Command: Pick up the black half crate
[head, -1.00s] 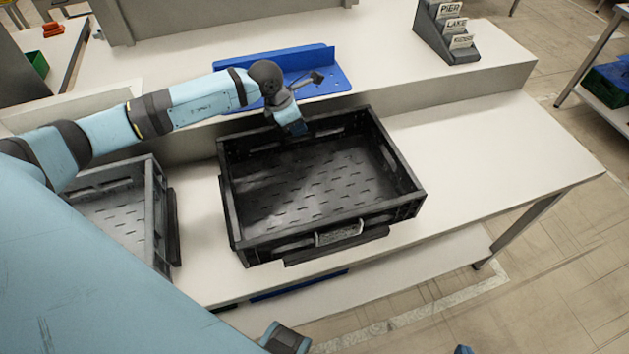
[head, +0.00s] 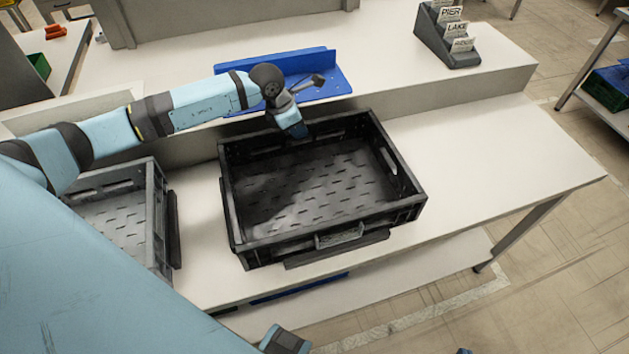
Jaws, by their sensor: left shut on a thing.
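The black half crate (head: 248,246) is empty and sits on the white table in the middle of the head view. It has a slotted floor and handle openings in its walls. My left gripper (head: 297,131) is at the crate's far wall, shut on that wall near its middle. The fingertips are partly hidden by the gripper body. Parts of my other arm show at the bottom edge, but the right gripper cannot be made out there.
A grey crate (head: 156,208) stands to the left, close beside the black one. A blue tray (head: 335,80) lies on the raised ledge behind. A grey card holder (head: 437,42) stands at the back right. The white table (head: 490,160) is clear on the right.

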